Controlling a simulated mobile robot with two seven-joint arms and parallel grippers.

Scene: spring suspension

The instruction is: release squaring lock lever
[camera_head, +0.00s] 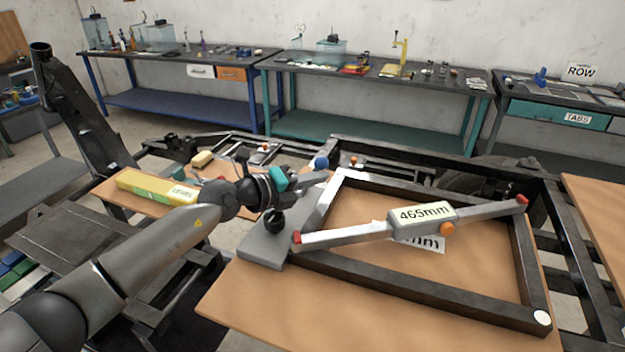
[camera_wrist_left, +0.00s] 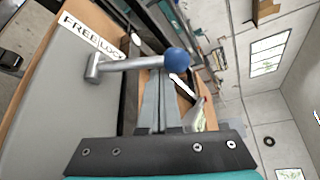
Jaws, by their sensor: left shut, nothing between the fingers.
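The squaring lock lever is a grey bar with a blue ball knob. In the left wrist view the lever (camera_wrist_left: 130,65) runs from a pivot post on a grey plate (camera_wrist_left: 50,105) to its blue knob (camera_wrist_left: 177,60). A white label (camera_wrist_left: 92,36) reading FREE and LOCK lies beside the pivot. In the head view the blue knob (camera_head: 321,162) shows just beyond my left gripper (camera_head: 322,177), which hides most of the lever. My left gripper is shut and empty, its fingertips (camera_wrist_left: 157,75) close beside the lever near the knob. I cannot tell whether they touch. My right gripper is out of view.
A dark rectangular frame (camera_head: 415,288) lies on a wooden board (camera_head: 250,305), with a 465mm measuring bar (camera_head: 420,215) diagonally across it. A black knob (camera_head: 275,221) stands on the grey plate near my wrist. A yellow-green box (camera_head: 155,187) lies left. Workbenches line the wall.

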